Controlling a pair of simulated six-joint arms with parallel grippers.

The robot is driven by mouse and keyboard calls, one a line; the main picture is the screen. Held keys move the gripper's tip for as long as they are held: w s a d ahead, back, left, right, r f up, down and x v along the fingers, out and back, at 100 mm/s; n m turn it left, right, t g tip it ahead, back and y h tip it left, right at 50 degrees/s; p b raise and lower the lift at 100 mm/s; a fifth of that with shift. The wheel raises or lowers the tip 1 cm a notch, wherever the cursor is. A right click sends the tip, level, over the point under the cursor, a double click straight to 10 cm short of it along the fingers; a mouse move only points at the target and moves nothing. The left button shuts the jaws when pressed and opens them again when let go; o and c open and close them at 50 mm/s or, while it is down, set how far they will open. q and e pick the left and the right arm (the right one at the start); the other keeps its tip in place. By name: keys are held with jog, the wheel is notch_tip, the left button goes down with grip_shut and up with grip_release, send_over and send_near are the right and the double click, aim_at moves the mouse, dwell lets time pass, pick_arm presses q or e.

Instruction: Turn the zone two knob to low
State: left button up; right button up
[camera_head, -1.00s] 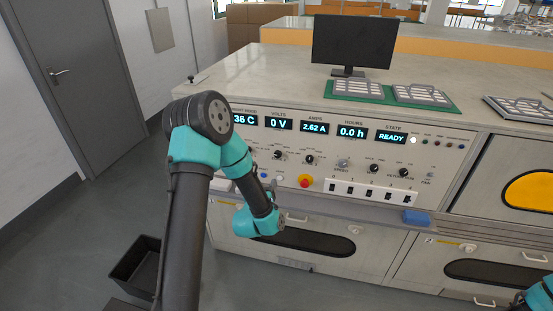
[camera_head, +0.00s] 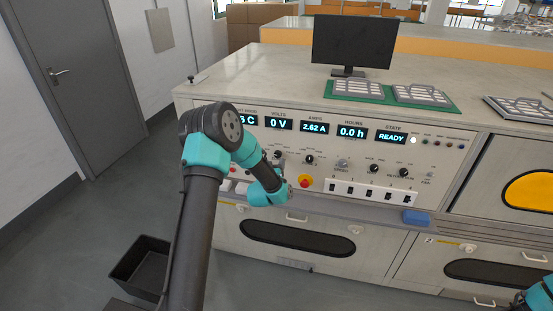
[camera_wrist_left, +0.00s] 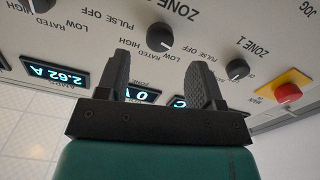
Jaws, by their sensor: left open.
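The zone two knob (camera_wrist_left: 160,36) is a round black dial on the pale panel in the left wrist view, which shows the panel upside down. It also shows in the head view (camera_head: 278,153), just right of my left arm. Labels PULSE, OFF, LOW and RATED surround it; I cannot tell which its pointer marks. My left gripper (camera_wrist_left: 160,62) is open and empty, its fingers apart, with the knob seen just beyond and between the tips, not gripped. In the head view, my left arm hides the fingers. My right arm shows only at the lower right corner, its gripper out of view.
The zone one knob (camera_wrist_left: 237,69) and a red button (camera_wrist_left: 287,92) are to the right in the wrist view. Another knob (camera_wrist_left: 40,5) is at its upper left. A red button (camera_head: 304,181) and a switch row (camera_head: 370,192) lie right of my left wrist in the head view.

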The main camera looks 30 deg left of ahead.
aim_at(278, 155)
pick_arm(q)
jog(key=shift+x, duration=2.25)
jog(key=shift+c, duration=0.4)
jog(key=c, duration=0.8)
jog(key=shift+c, duration=0.2)
